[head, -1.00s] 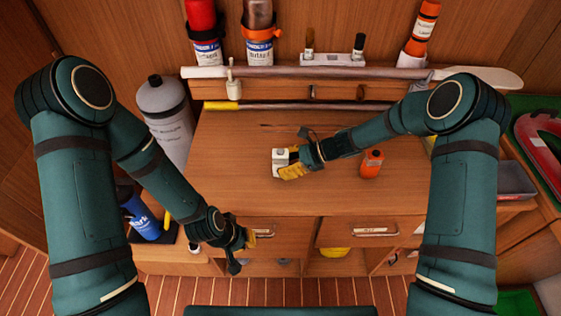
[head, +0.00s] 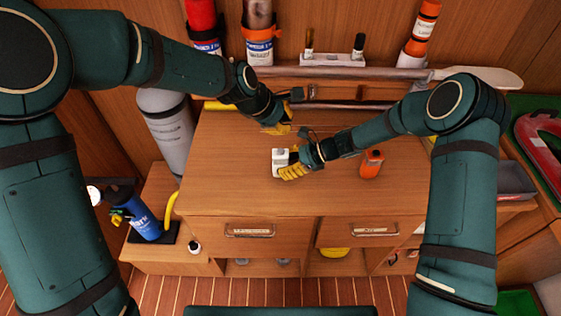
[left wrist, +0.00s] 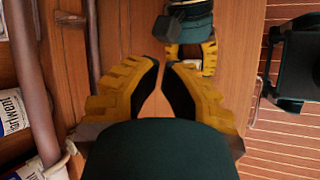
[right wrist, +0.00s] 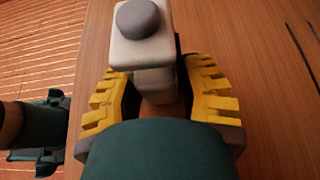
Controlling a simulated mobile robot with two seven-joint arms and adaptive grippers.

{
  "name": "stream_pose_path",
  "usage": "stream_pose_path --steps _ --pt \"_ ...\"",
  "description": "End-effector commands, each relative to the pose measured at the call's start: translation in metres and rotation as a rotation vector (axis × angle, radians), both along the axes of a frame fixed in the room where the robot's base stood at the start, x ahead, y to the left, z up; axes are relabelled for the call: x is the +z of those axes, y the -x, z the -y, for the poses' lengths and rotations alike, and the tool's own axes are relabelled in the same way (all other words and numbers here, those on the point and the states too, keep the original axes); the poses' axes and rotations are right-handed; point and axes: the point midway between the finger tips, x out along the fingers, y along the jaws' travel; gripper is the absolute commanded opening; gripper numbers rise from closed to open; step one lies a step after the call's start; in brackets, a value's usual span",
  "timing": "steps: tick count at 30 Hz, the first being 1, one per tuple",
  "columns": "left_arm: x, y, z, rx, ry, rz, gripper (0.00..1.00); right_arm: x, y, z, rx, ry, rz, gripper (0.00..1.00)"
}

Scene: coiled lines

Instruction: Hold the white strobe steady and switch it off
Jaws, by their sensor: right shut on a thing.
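The white strobe (head: 279,161) stands on the wooden worktop, left of an orange container. In the right wrist view it is a pale block (right wrist: 143,50) with a round grey button (right wrist: 138,19) on top. My right gripper (head: 287,168) is shut on the strobe, with yellow fingers on both sides of its body. My left gripper (head: 284,126) is above the worktop, just behind the strobe and apart from it. In the left wrist view its fingertips (left wrist: 162,62) nearly meet with nothing between them. The right gripper (left wrist: 205,55) shows beyond them and hides most of the strobe.
A grey cylinder (head: 168,135) stands at the left end and a blue can (head: 143,219) lower left. The worktop's front (head: 250,197) is clear.

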Motion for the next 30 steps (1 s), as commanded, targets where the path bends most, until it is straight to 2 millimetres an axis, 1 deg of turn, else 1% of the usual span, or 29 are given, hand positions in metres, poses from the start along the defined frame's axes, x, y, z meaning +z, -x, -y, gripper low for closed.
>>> stream_pose_path --steps 1,3,5,8,11,24,30 --pt "0.01 -0.004 0.0 0.032 0.018 -0.003 0.0 -0.001 0.0 0.0 0.0 0.001 -0.001 0.2" --pt "0.018 -0.007 0.0 0.064 0.037 -0.011 0.0 -0.001 0.0 0.0 0.0 0.001 -0.001 0.2" --pt "0.022 -0.009 0.0 0.081 0.047 -0.016 0.0 -0.001 0.0 0.0 0.0 0.001 -0.001 0.2" --pt "0.02 -0.01 0.0 0.092 0.053 -0.022 0.0 -0.001 0.0 0.0 0.0 0.001 -0.001 0.2" --pt "0.011 -0.01 0.0 0.092 0.052 -0.023 0.0 -0.001 0.0 0.0 0.0 0.001 -0.001 0.2" --pt "-0.045 -0.009 0.0 0.088 0.052 -0.023 0.0 -0.001 0.0 0.0 0.0 0.001 -0.001 0.2" --pt "-0.06 -0.01 0.0 0.09 0.051 -0.021 0.0 -0.001 0.0 0.0 0.0 0.001 -0.001 0.2"
